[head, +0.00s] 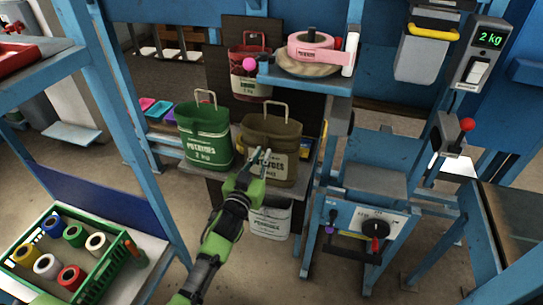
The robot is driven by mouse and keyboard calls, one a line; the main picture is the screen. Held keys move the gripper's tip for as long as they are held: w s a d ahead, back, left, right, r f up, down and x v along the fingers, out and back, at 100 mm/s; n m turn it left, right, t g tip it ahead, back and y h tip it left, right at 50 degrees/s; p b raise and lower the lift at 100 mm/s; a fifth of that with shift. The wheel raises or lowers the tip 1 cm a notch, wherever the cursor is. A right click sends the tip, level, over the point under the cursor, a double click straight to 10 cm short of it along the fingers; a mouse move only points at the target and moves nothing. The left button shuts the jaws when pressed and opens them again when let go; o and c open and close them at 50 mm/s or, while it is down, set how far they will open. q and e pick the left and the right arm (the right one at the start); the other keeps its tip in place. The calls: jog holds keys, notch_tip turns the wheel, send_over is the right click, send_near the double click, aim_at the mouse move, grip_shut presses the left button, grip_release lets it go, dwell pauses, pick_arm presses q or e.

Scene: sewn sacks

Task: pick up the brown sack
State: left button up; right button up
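The brown sack (285,132) stands upright on a dark shelf in the middle of the head view, with a pale handle looped above its top and white print on its front. My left gripper (263,157) is in front of the sack's lower left part and covers some of the print. Its two fingers are apart, with nothing seen between them. I cannot tell whether they touch the sack. My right gripper is not in view.
A green sack (205,137) stands close to the left of the brown one. A red sack (250,84) is behind and a white sack (270,222) below. A blue shelf (310,83) holds pink tape (311,47). A green crate (98,284) with several spools is at lower left.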

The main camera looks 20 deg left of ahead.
pick_arm(q)
jog(key=shift+w+d, duration=0.1)
jog(key=shift+w, duration=0.95)
jog(key=shift+s, duration=0.1)
grip_shut()
jog(key=shift+r, duration=0.1)
